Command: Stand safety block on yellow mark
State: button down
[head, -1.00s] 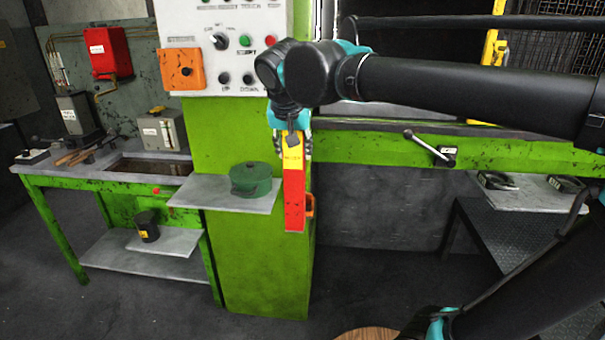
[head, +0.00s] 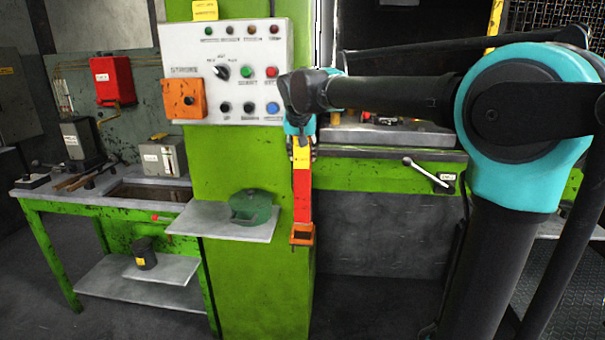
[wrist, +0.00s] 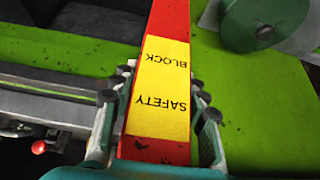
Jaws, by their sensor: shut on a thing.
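The safety block is a long red bar (head: 302,190) with a yellow label, roughly upright in front of the green press column. My gripper (head: 301,143) is shut on its upper part. In the wrist view the label (wrist: 160,88) reads SAFETY BLOCK, and my gripper (wrist: 158,105) has a finger on each side of the bar. The block's lower end is at the top of an orange holder (head: 302,235) on the column's side; I cannot tell whether it is inside or just clear of it. No yellow mark on a surface can be made out.
A small shelf (head: 195,222) with a green round object (head: 252,206) juts out left of the block. The control panel (head: 230,75) is above it. The press bed (head: 385,134) lies right of the column, with a lever (head: 425,172) on its front. A green workbench (head: 100,203) stands left.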

aim_at(302, 166)
jog(key=shift+f, duration=2.2)
jog(key=shift+w+f, duration=0.2)
jog(key=shift+f, duration=1)
jog(key=c, duration=0.8)
grip_release()
jog(key=v, duration=1.7)
jog(key=shift+w+d+r, duration=0.1)
jog(key=shift+w+r, duration=0.05)
jog(key=shift+r, duration=0.15)
